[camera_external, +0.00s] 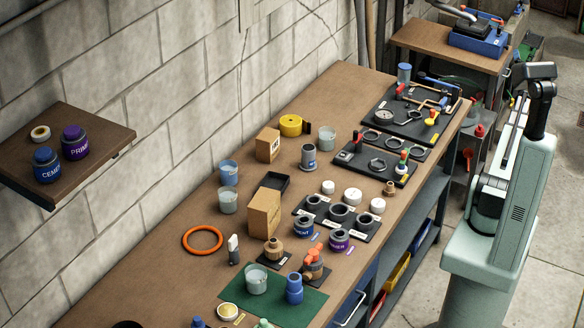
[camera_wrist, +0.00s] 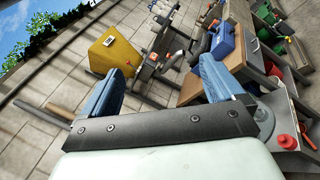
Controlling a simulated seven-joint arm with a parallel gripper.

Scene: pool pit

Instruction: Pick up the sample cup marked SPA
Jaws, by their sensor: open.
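Several clear sample cups with pale or bluish contents stand on the long brown bench. One cup (camera_external: 228,172) and another cup (camera_external: 228,201) stand near the wall at mid-bench. A third cup (camera_external: 327,139) is farther back, and a fourth cup (camera_external: 256,280) is on the green mat (camera_external: 290,308) in front. Their markings are too small to read, so I cannot tell which says SPA. My gripper (camera_wrist: 160,68) shows in the wrist view with two blue fingers wide apart and nothing between them. My arm is folded at the right, well away from the cups.
Cardboard boxes (camera_external: 264,213) and (camera_external: 267,144), an orange ring (camera_external: 202,240) and a black ring holder (camera_external: 367,228) crowd the bench near the cups. A wall shelf (camera_external: 97,132) holds cement and primer cans. The wrist view shows floor, a yellow box (camera_wrist: 115,52) and a side table.

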